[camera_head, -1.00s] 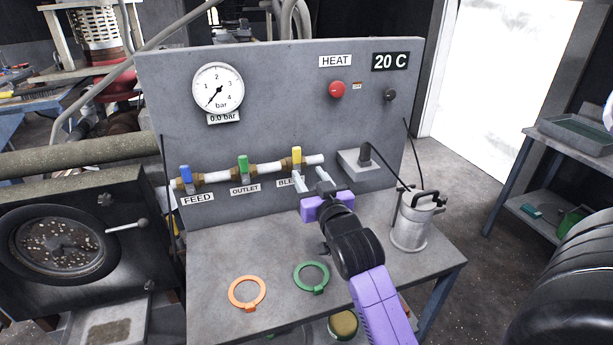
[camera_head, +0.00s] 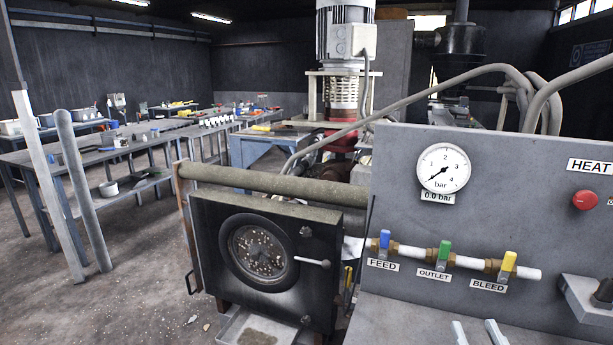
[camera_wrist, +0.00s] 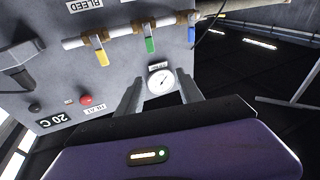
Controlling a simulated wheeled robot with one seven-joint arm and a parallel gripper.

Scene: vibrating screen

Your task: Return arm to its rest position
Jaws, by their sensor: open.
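My gripper (camera_head: 478,333) shows only as two pale fingertips at the bottom edge of the head view, in front of the grey panel (camera_head: 520,185). The fingers are apart with nothing between them. In the wrist view my gripper (camera_wrist: 160,85) points toward the panel, which appears upside down. The pressure gauge (camera_wrist: 161,80) shows between the fingers, behind them. The rest of my arm is out of the head view.
The blue feed (camera_head: 384,239), green outlet (camera_head: 444,250) and yellow bleed (camera_head: 508,262) handles sit along the panel pipe. A dark box with a round window (camera_head: 262,253) stands left of the panel. Open floor (camera_head: 130,305) lies further left. Benches (camera_head: 100,150) stand behind.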

